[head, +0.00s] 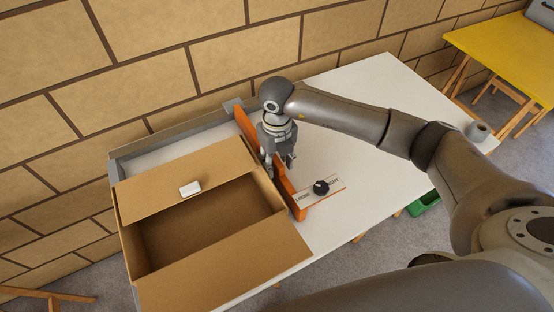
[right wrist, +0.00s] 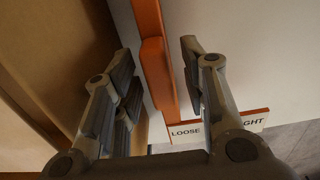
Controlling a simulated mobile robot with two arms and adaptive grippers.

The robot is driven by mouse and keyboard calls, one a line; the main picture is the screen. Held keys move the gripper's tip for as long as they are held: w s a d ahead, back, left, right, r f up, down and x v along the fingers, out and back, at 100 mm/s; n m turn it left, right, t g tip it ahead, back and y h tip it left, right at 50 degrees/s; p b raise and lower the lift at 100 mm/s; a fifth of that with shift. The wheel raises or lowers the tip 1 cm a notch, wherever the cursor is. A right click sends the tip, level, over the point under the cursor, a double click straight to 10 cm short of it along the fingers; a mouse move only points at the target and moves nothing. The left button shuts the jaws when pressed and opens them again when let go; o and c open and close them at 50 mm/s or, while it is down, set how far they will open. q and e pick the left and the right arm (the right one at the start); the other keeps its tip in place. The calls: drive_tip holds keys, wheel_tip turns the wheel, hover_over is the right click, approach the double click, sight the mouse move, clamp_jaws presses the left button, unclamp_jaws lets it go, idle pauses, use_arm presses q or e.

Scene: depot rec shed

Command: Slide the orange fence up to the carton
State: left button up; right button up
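The orange fence (head: 246,126) stands on the white table along the right side of the open carton (head: 160,290). In the right wrist view, the fence (right wrist: 148,18) has a raised orange block (right wrist: 156,75), and a strip of white tabletop shows between fence and carton (right wrist: 60,60). My right gripper (head: 278,166) points down over the fence. In the right wrist view, its fingers (right wrist: 160,65) are apart, one on each side of the block, with no clear contact. A black knob (head: 320,187) sits on a LOOSE plate (head: 303,198) at the fence's near end. My left gripper is out of view.
A small white object (head: 190,188) lies on a carton flap. A grey rail (head: 150,146) runs along the table's back edge. A yellow table (head: 510,55) stands beyond.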

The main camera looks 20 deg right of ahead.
wheel_tip(320, 180, up, 12)
idle(0.5)
